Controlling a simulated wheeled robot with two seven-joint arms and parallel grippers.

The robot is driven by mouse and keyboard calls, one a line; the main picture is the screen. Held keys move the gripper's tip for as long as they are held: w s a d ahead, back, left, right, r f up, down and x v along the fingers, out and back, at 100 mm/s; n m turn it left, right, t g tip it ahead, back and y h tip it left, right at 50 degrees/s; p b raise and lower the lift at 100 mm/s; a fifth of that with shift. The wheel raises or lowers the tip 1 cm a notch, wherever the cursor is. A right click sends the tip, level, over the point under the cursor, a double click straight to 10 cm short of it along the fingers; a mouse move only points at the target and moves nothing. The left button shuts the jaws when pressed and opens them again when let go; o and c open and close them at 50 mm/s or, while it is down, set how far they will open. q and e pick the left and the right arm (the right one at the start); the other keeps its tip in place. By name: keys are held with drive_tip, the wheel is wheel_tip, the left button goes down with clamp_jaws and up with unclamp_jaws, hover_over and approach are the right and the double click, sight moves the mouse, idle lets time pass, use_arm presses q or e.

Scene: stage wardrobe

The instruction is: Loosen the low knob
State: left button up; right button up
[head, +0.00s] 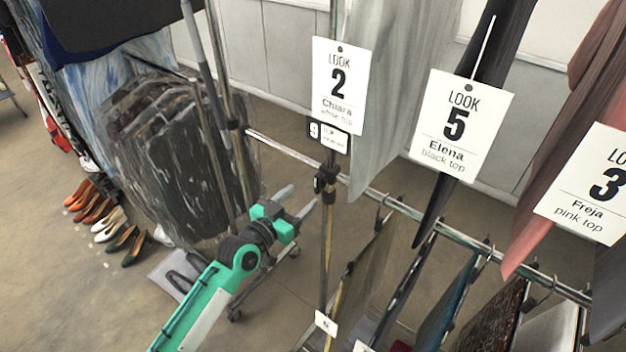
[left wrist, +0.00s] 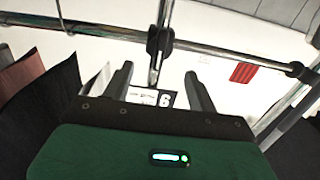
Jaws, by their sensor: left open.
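A black clamp fitting with a knob (head: 326,179) sits on the upright pole below the Look 2 card, close to the horizontal rail. My left gripper (head: 299,199) is just left of it, open and empty, with its fingers pointing towards the pole. In the left wrist view the two fingers frame the gap (left wrist: 158,72), and a black fitting (left wrist: 160,42) on the chrome rail and pole shows ahead of them. I cannot tell whether that is the same knob. The gripper appears apart from the fitting. My right gripper is not in view.
A small numbered tag (head: 328,137) hangs above the fitting. Look cards, such as Look 5 (head: 461,124), and garments hang to the right. A chrome rail (head: 400,207) crosses with hangers below. A plastic-covered garment rack (head: 170,150) stands behind; shoes (head: 110,225) line the floor at left.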

sight(315, 184)
use_arm(q)
drive_tip(key=p+x, duration=0.1)
drive_tip(key=x, duration=0.4)
drive_tip(key=shift+w+d+r, duration=0.1)
drive_tip(key=shift+w+d, duration=0.05)
drive_tip(key=shift+d, duration=0.05)
drive_tip(key=shift+w+d, duration=0.3)
drive_tip(key=shift+w, duration=0.2)
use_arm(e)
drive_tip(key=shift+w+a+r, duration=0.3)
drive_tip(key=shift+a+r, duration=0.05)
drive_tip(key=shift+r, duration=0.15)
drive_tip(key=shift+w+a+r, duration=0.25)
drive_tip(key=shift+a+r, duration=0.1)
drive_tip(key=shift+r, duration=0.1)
use_arm(q)
drive_tip(key=shift+c, duration=0.5)
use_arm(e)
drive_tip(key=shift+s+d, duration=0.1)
use_arm(q)
drive_tip(key=c, duration=0.9)
drive_tip(key=shift+o, duration=0.2)
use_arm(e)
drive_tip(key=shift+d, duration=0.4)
